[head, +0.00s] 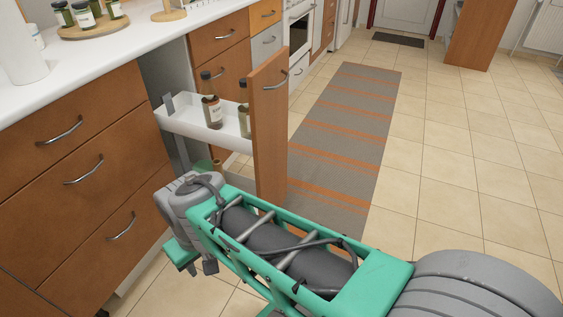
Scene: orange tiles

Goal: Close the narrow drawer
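The narrow drawer is a tall pull-out with a wooden front panel (269,128) and a white upper tray (183,124). It stands pulled out from the cabinet row into the aisle. Two bottles stand in the tray: one with a white label (212,112) and a darker one (244,120) close to the panel. My green and grey arm reaches across the bottom of the view, in front of the drawer's lower part. My gripper's fingers cannot be made out at the arm's far end, so its opening and any contact with the drawer are unclear.
Wooden drawers with metal handles (90,170) line the left under a white counter (120,45). A round tray (90,28) with jars sits on the counter. A grey and orange striped rug (345,125) lies right of the drawer. The tiled floor (460,150) farther right is clear.

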